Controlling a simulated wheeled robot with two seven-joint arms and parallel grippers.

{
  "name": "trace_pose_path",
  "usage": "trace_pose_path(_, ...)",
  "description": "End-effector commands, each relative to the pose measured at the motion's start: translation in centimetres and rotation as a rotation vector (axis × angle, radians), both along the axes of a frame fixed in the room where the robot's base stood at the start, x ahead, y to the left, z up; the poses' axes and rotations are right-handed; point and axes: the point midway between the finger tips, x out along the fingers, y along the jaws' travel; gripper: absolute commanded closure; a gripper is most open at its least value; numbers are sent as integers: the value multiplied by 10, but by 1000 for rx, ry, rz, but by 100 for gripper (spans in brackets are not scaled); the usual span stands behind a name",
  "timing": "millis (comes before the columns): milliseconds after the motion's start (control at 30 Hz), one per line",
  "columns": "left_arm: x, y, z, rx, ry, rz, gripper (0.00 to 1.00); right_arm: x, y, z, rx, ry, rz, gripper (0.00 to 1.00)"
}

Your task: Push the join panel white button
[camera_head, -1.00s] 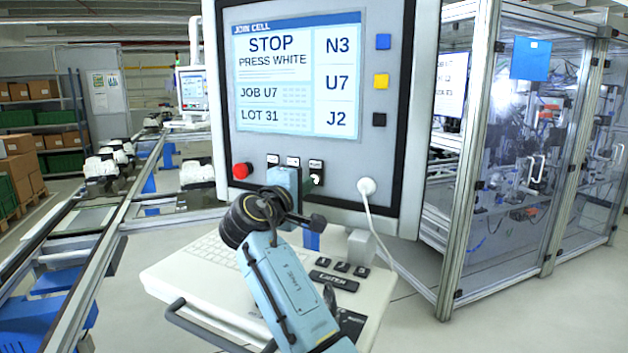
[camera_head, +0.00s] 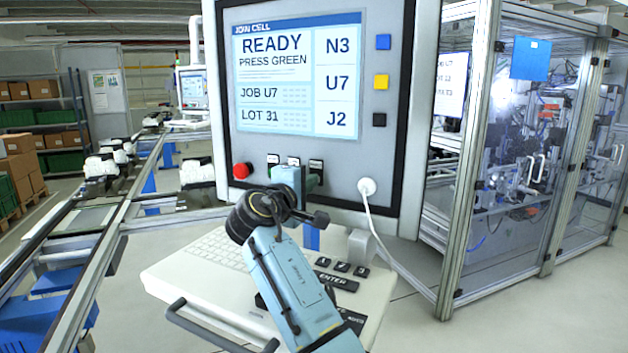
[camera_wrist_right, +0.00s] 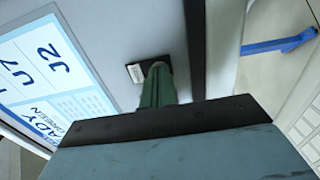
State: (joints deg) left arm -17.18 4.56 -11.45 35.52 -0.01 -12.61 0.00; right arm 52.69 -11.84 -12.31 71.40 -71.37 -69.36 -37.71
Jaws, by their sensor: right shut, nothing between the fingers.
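The join panel (camera_head: 385,130) is a grey upright box with a black border. Its screen (camera_head: 298,72) reads "READY PRESS GREEN". A row of small labelled controls runs under the screen. My right gripper (camera_head: 312,184) is shut and empty, its green fingertips at the panel face just under the rightmost black label (camera_head: 316,164). In the right wrist view the shut green fingers (camera_wrist_right: 158,86) meet the panel beside a white-faced label (camera_wrist_right: 135,73). The white button does not show; the fingertips cover that spot. Whether they press it I cannot tell. My left gripper is not in view.
A red mushroom button (camera_head: 242,170) sits left on the panel. A white cable (camera_head: 373,212) hangs from a round socket at right. A keyboard shelf (camera_head: 200,262) juts out below. A glazed machine cell (camera_head: 520,170) stands right, conveyor rails (camera_head: 100,240) left.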

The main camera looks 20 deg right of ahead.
Motion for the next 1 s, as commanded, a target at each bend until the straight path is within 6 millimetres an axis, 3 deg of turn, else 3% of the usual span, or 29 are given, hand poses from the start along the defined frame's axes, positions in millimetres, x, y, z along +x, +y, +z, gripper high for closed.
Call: trace_pose_path(1000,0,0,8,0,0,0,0,-35,36,0,0,0,0,100)
